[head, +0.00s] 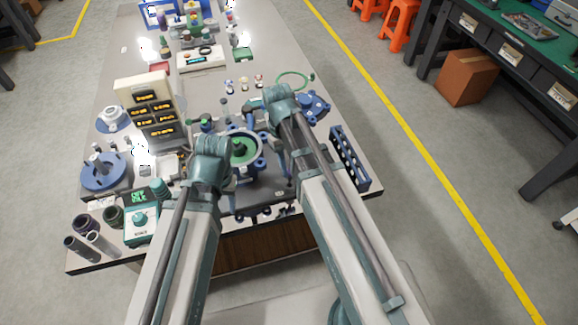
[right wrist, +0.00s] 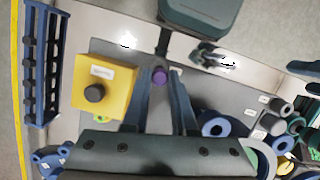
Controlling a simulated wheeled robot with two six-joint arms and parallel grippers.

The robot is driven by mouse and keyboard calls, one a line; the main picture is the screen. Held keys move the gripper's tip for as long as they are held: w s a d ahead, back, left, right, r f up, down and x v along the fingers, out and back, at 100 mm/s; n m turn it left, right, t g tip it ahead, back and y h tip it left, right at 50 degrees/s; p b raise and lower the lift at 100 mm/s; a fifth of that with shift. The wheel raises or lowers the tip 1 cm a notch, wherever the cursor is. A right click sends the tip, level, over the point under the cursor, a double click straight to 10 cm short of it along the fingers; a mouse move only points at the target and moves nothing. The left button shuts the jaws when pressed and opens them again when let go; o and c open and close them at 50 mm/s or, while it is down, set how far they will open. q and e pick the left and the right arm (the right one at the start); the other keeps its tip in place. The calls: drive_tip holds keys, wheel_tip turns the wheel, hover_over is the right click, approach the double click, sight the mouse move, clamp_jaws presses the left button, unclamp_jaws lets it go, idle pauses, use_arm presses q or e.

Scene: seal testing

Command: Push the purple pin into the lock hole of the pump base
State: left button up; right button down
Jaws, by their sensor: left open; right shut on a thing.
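The purple pin (right wrist: 159,76) is between the fingertips of my right gripper (right wrist: 160,80), which is shut on it; only its round purple end shows. The blue pump base (head: 258,162) with a green disc inside (head: 243,148) is on the table between my arms in the head view. Blue and grey round parts beside the right gripper, including a blue ring (right wrist: 215,126), show in the right wrist view. I cannot make out the lock hole. My left gripper (head: 228,182) is open at the pump base's left side, mostly hidden by its wrist.
A yellow box with a black button (right wrist: 95,92) stands close beside the right gripper. A blue rack (head: 350,160) stands at the table's right edge. A blue flanged disc (head: 103,172) and a teal-and-white device (head: 141,224) stand at left. Dark bins (head: 153,117) stand behind.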

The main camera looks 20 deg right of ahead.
use_arm(q)
drive_tip(key=shift+f+b, duration=1)
drive_tip(key=shift+f, duration=0.1)
use_arm(e)
drive_tip(key=shift+f, duration=1.1)
use_arm(q)
drive_tip(key=shift+f, duration=0.1)
use_arm(e)
drive_tip(key=shift+f, duration=0.15)
use_arm(q)
drive_tip(key=shift+f+b, duration=0.6)
drive_tip(key=shift+b, duration=0.1)
use_arm(e)
drive_tip(key=shift+f, duration=0.55)
drive_tip(key=c, duration=0.6)
unclamp_jaws()
drive_tip(key=shift+c, duration=0.2)
use_arm(q)
drive_tip(key=shift+r, duration=0.1)
use_arm(e)
drive_tip(key=shift+r+p, duration=2.55)
use_arm(q)
wheel_tip(320, 180, up, 5)
drive_tip(key=shift+f, duration=0.1)
